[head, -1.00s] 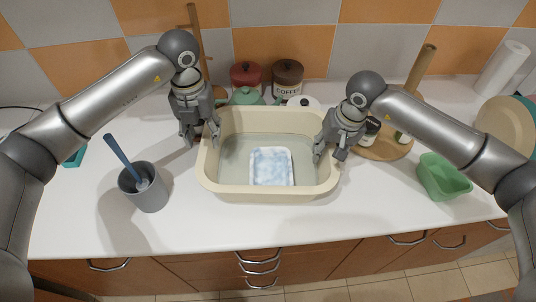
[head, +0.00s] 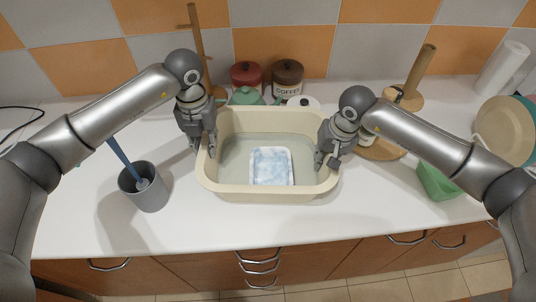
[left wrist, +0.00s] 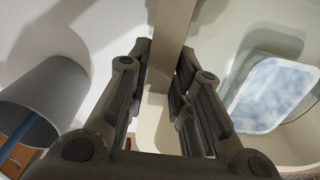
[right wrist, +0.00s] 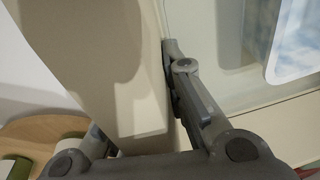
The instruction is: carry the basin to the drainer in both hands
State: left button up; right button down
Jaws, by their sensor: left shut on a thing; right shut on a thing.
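The cream basin (head: 268,194) sits on the white counter in the middle of the head view. It holds clear water and a pale dish with blue mottling (head: 271,166). My left gripper (head: 206,148) is shut on the basin's left rim; the left wrist view shows its fingers on either side of the rim (left wrist: 172,28). My right gripper (head: 327,158) is shut on the right rim; in the right wrist view the wall (right wrist: 95,55) hides much of one finger. I cannot make out a drainer for certain; plates (head: 503,130) stand at the right edge.
A grey cup with a blue-handled brush (head: 146,190) stands left of the basin. A green tub (head: 437,182) and a round wooden board (head: 385,150) are to the right. Red and brown canisters (head: 287,76) and a green pot (head: 246,97) stand behind. The counter in front is clear.

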pick_arm(q)
grip_shut()
pick_arm(e)
jog(key=shift+r, duration=0.1)
pick_arm(q)
jog(key=shift+w+r, duration=0.15)
pick_arm(e)
jog(key=shift+w+r, duration=0.15)
jog(key=shift+w, duration=0.05)
